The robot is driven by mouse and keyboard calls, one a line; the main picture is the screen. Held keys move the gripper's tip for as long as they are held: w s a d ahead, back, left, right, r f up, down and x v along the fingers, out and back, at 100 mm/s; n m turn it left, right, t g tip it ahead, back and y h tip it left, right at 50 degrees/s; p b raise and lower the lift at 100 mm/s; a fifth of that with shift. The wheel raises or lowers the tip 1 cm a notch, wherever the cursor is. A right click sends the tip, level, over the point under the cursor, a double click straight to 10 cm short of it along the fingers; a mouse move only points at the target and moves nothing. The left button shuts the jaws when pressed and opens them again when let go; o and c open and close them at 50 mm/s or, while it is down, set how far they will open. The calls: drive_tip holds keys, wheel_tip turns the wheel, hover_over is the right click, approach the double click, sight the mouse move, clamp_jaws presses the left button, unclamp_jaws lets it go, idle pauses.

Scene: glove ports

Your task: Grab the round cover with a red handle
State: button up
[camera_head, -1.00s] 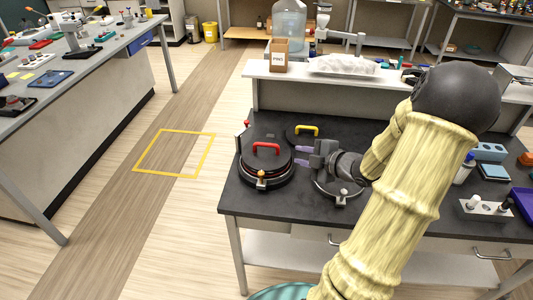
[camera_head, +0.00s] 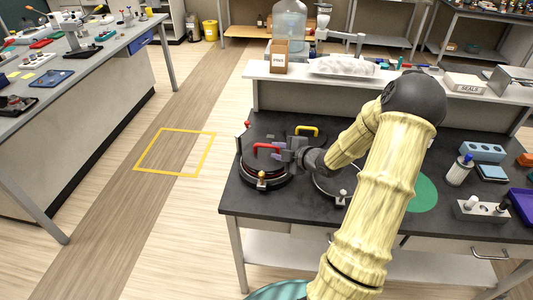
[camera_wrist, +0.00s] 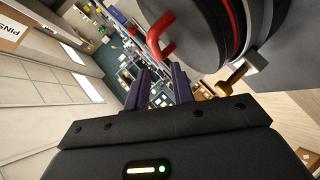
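The round cover (camera_head: 254,163) is a dark disc with a red handle (camera_head: 266,147) arched on top. It lies at the left end of the black bench. In the wrist view the cover (camera_wrist: 205,30) fills the upper right and its red handle (camera_wrist: 154,42) stands just past the fingertips. My gripper (camera_head: 279,148) is at the right side of the red handle, at about its height. Its two purple fingers (camera_wrist: 158,75) are apart with nothing seen between them. Whether a finger touches the handle I cannot tell.
A second round cover with a yellow handle (camera_head: 307,130) lies behind my gripper. An orange-knobbed clamp (camera_head: 261,176) stands at the red-handled cover's front edge and a red-knobbed one (camera_head: 247,125) at its back. A raised shelf (camera_head: 345,86) runs along the bench's back.

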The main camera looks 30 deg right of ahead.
sight(265, 146)
drive_tip(key=shift+x, duration=0.75)
drive_tip(key=shift+d+p+x, duration=0.1)
drive_tip(key=shift+p+x, duration=0.5)
drive_tip(key=shift+x, duration=0.7)
drive_tip(key=shift+d+p+x, duration=0.15)
drive_tip(key=shift+p+x, duration=0.45)
drive_tip(key=shift+x, duration=0.75)
clamp_jaws()
